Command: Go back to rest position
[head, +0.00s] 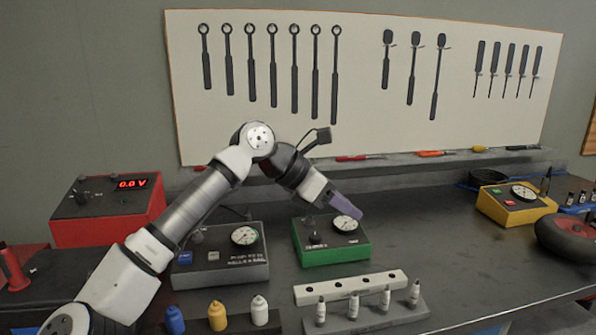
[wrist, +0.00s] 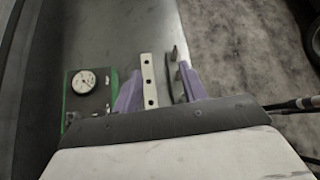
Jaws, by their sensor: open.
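My gripper (head: 345,207) has purple fingers and hangs above the bench, over the back right part of the green box in the head view. In the wrist view my gripper (wrist: 160,95) is open, with its two purple fingers apart and nothing held between them. The green box (head: 335,254) has a round dial and sits on the dark bench; it also shows at the left in the wrist view (wrist: 72,107). The arm reaches in from the lower left, bent at the elbow.
A grey box (head: 220,270) and a red box reading 0.0 V (head: 107,215) stand left. A white strip with holes (head: 350,287), several small bottles (head: 354,306) and coloured bottles (head: 217,316) are in front. A yellow box (head: 515,210) stands right. The bench between green and yellow is clear.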

